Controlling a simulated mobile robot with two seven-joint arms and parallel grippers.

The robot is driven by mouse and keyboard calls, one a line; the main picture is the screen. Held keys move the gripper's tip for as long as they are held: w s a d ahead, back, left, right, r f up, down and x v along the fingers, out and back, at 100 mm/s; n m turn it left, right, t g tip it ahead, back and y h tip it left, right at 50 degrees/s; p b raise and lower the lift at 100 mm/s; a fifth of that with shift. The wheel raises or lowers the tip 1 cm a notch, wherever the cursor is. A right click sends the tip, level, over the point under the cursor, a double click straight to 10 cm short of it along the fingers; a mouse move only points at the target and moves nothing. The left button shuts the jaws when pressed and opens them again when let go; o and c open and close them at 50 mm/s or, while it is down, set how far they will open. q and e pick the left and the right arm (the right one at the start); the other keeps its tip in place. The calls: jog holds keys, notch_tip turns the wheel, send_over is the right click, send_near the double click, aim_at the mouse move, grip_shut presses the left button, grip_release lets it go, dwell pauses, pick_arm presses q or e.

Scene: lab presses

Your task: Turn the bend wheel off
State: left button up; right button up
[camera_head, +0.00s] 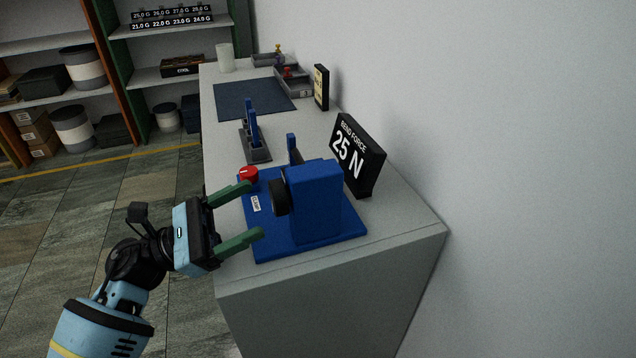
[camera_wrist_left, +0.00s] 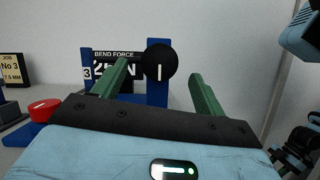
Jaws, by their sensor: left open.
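The blue bending press (camera_head: 315,200) stands on a blue base plate near the front end of the grey bench. Its black bend wheel (camera_head: 279,197) faces left, toward my left gripper. In the left wrist view the wheel (camera_wrist_left: 160,60) is a black disc with a white upright mark, between my fingers in the picture and beyond them. My left gripper (camera_head: 255,210) is open, its green fingers (camera_wrist_left: 207,100) pointing at the press, with nothing between them. A red knob (camera_head: 249,174) sits on the base plate's far left corner, close to the upper finger. My right gripper is not in view.
A black display (camera_head: 357,155) behind the press reads "BEND FORCE 25 N". Farther along the bench are a blue and grey fixture (camera_head: 254,140), a dark mat (camera_head: 252,98), grey trays (camera_head: 293,82) and a white cup (camera_head: 225,57). A wall runs along the right.

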aim_at(272, 199)
pick_arm(q)
jog(key=shift+w+d, duration=0.1)
jog(key=shift+d, duration=0.25)
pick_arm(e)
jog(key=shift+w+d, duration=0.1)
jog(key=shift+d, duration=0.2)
pick_arm(q)
jog(key=shift+r, duration=0.1)
jog(key=shift+r, duration=0.1)
jog(key=p+x, duration=0.1)
jog(key=x, duration=0.5)
jog(key=shift+p, duration=0.4)
jog(key=shift+x, duration=0.8)
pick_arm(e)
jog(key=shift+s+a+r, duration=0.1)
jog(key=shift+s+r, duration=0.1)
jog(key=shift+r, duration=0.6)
